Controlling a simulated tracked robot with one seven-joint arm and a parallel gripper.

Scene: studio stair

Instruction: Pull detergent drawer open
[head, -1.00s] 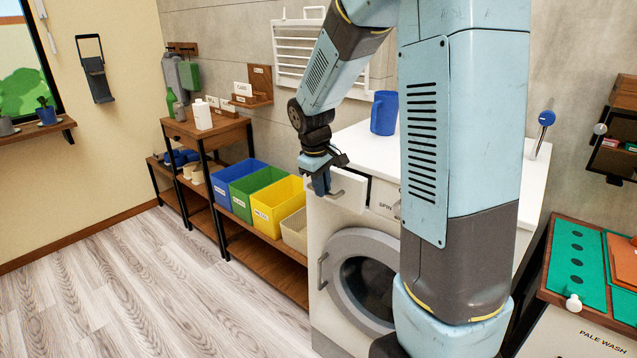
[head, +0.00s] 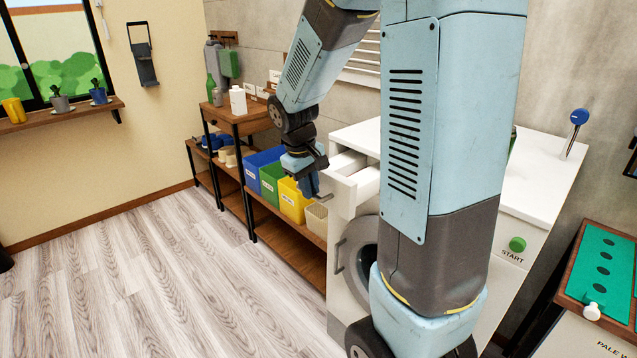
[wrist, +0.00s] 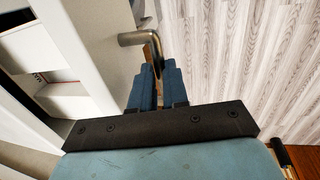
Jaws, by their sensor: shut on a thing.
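The white detergent drawer (head: 360,181) stands pulled out from the upper front of the white washing machine (head: 490,190). Its open top shows in the head view. In the wrist view the drawer's front panel (wrist: 92,35) is at upper left, with pale inner compartments (wrist: 55,95) behind it. A metal bar handle (wrist: 138,39) sticks out from the panel. My gripper (head: 315,192) is at the drawer front in the head view. In the wrist view my gripper's blue fingers (wrist: 157,75) are shut on the handle's end. My arm hides part of the machine.
Several coloured bins, among them a yellow bin (head: 292,203), stand on a wooden shelf left of the machine. The round door (head: 362,260) with its own handle is below the drawer. The wooden floor (head: 150,280) at left is clear.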

